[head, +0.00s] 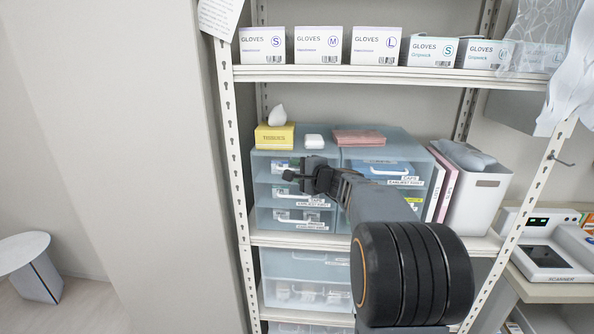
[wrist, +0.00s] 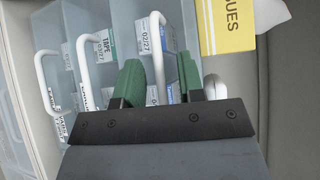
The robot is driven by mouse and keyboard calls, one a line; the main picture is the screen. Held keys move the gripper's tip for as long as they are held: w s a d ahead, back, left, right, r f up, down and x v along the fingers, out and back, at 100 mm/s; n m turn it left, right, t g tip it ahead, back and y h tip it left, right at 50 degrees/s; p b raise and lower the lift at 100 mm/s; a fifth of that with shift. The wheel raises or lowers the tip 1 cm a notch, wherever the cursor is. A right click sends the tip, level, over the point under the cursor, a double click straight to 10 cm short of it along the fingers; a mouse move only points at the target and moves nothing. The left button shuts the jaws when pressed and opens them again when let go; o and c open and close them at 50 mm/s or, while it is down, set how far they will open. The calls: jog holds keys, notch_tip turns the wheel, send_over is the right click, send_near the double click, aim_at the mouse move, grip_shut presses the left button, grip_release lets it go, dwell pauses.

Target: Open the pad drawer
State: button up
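My gripper (head: 306,180) is in front of the left column of drawers on the middle shelf. In the wrist view it (wrist: 160,84) has two green fingers standing apart, with a visible gap between them. The white handle (wrist: 158,50) of the top left drawer (head: 284,167) shows between and behind the fingers; I cannot tell whether they touch it. This drawer looks closed and its front is partly hidden by my gripper. Through the translucent fronts, small boxes show, one marked TAPE (wrist: 103,47). I cannot read any label that says pads.
Two lower drawers (head: 300,194) (head: 297,218) sit below in the same column. A yellow tissue box (head: 274,138), a white item (head: 314,141) and pink packs (head: 358,138) lie on top. Folders (head: 440,190) and a white bin (head: 480,205) stand right. A shelf post (head: 235,150) rises left.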

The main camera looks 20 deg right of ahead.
jog(key=shift+c, duration=0.2)
grip_shut()
dwell(0.3)
